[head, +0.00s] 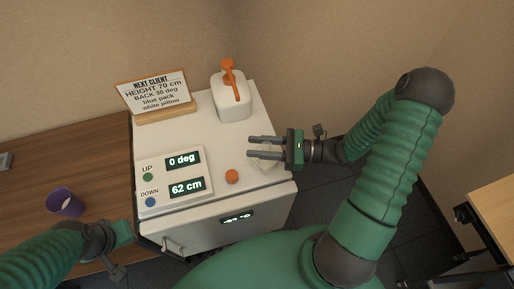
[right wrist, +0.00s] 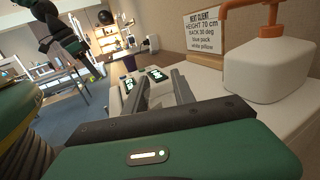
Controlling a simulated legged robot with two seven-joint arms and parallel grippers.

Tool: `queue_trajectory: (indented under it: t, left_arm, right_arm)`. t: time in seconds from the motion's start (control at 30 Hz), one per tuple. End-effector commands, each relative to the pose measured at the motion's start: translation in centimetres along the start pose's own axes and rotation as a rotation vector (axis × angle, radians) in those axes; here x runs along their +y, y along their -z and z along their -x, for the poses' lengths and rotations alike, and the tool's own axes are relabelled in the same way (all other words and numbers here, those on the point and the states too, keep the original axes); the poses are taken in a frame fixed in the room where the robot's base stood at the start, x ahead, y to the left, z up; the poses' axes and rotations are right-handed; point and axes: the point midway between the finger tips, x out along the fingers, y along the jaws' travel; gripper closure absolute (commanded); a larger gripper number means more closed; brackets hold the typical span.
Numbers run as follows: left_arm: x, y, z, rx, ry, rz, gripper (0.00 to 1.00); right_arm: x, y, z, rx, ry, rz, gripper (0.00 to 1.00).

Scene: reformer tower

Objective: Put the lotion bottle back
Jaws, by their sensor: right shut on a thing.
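The white lotion bottle (head: 232,106) with an orange pump stands upright at the back of the white cabinet top (head: 190,137). It also shows at the right of the right wrist view (right wrist: 268,67). My right gripper (head: 250,147) is in front of the bottle and apart from it, its fingers pointing left over the cabinet's right side. It is shut on a pale white thing (head: 265,159), mostly hidden under the fingers, whose kind I cannot tell. My left gripper (head: 124,232) is low at the left, by the cabinet's front corner; its fingers are not clear.
A sign (head: 154,93) in a wooden stand is left of the bottle. A control panel (head: 174,178) reads 0 deg and 62 cm. An orange knob (head: 232,176) sits near the cabinet's front edge. A purple cup (head: 66,202) is on the wooden desk (head: 95,165) at left.

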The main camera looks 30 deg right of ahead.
Motion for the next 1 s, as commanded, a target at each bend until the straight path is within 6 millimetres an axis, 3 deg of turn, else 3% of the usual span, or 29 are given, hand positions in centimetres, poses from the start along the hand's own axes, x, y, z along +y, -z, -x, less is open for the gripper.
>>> queue_trajectory:
  t: [0.33, 0.37, 0.53, 0.87, 1.0]
  left_arm:
    - [0.0, -0.1, -0.3, 0.001, 0.0, 0.0, 1.0]
    - [0.0, 0.0, -0.3, 0.001, 0.0, 0.0, 1.0]
    - [0.0, 0.0, -0.3, 0.001, 0.0, 0.0, 1.0]
    - [0.0, 0.0, -0.1, 0.001, 0.0, 0.0, 1.0]
    - [0.0, 0.0, -0.1, 0.001, 0.0, 0.0, 1.0]
  right_arm:
    - [-0.1, 0.5, 0.1, -0.002, 0.002, -0.002, 1.0]
    - [-0.1, 0.5, 0.1, -0.001, 0.002, -0.002, 0.68]
    - [-0.1, 0.5, 0.1, 0.0, 0.002, -0.002, 0.47]
    - [-0.1, 0.1, 0.2, 0.0, 0.003, -0.001, 0.47]
    - [-0.2, 0.2, 2.5, 0.001, 0.008, -0.001, 0.47]
